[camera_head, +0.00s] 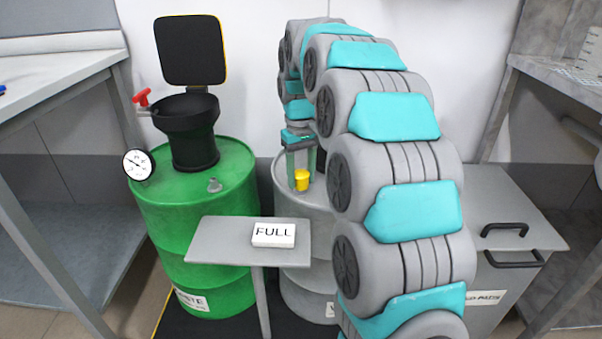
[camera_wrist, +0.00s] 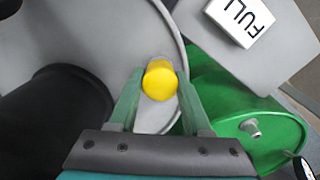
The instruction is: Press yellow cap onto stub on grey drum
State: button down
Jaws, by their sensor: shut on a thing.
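The yellow cap (camera_head: 302,180) is held between the fingers of my gripper (camera_head: 299,168), over the top of the grey drum (camera_head: 262,176). In the wrist view the yellow cap (camera_wrist: 160,82) sits between the two green fingertips of my gripper (camera_wrist: 158,86), with the grey drum's lid (camera_wrist: 120,40) behind it near the rim.
The green drum (camera_head: 190,215) stands left, with a black open-lidded funnel (camera_head: 188,130), a gauge (camera_head: 137,165) and a bare metal stub (camera_head: 214,185). A small grey table (camera_head: 215,240) with a FULL sign (camera_head: 273,234) stands in front. A grey cabinet (camera_head: 520,225) is at right.

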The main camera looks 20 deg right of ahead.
jog(key=shift+f, duration=0.55)
dwell(1.0)
jog(key=shift+c, duration=1.3)
grip_release()
jog(key=shift+r, duration=0.1)
jog(key=shift+r+p, duration=0.65)
jog(key=shift+r, duration=1.3)
